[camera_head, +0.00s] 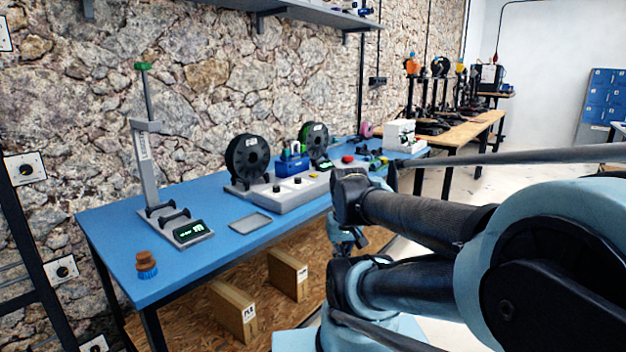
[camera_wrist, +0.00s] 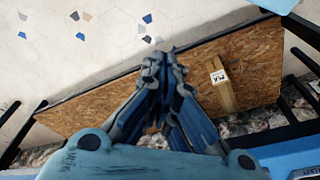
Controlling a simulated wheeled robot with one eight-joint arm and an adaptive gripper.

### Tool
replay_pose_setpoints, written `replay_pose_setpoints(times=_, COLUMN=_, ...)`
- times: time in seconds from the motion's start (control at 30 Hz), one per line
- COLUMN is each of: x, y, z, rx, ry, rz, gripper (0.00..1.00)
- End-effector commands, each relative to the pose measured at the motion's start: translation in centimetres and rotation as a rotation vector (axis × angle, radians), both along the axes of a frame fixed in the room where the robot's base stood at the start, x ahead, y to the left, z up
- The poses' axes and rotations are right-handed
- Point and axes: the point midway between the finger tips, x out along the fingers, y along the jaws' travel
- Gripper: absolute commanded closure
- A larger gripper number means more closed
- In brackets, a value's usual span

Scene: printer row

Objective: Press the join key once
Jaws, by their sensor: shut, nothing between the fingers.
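A long grey device (camera_head: 292,196) lies on the blue table, with dark round knobs and a small yellow key (camera_head: 313,175) on its top. A black spool (camera_head: 247,160) stands at its left end, and a green-and-black spool (camera_head: 314,139) stands behind its right end. I cannot tell which control is the join key; no lettering is readable. My gripper (camera_wrist: 162,58) is shut and empty in the wrist view, its fingertips together over the wooden lower shelf (camera_wrist: 110,95), apart from the device. In the head view my arm hides most of the gripper.
Cardboard boxes (camera_head: 233,312) stand on the shelf below. The table's front left is mostly clear. A stone wall rises behind.

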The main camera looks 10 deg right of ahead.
Motion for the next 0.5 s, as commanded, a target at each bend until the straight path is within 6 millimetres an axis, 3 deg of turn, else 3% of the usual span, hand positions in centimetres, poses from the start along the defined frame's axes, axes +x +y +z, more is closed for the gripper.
replay_pose_setpoints(times=0.37, x=0.0, y=0.0, z=0.0, rx=0.0, ry=0.0, rz=0.0, gripper=1.0)
replay_pose_setpoints(times=0.5, x=-0.47, y=0.08, z=0.83, rx=0.004, ry=-0.017, rz=-0.003, gripper=1.0)
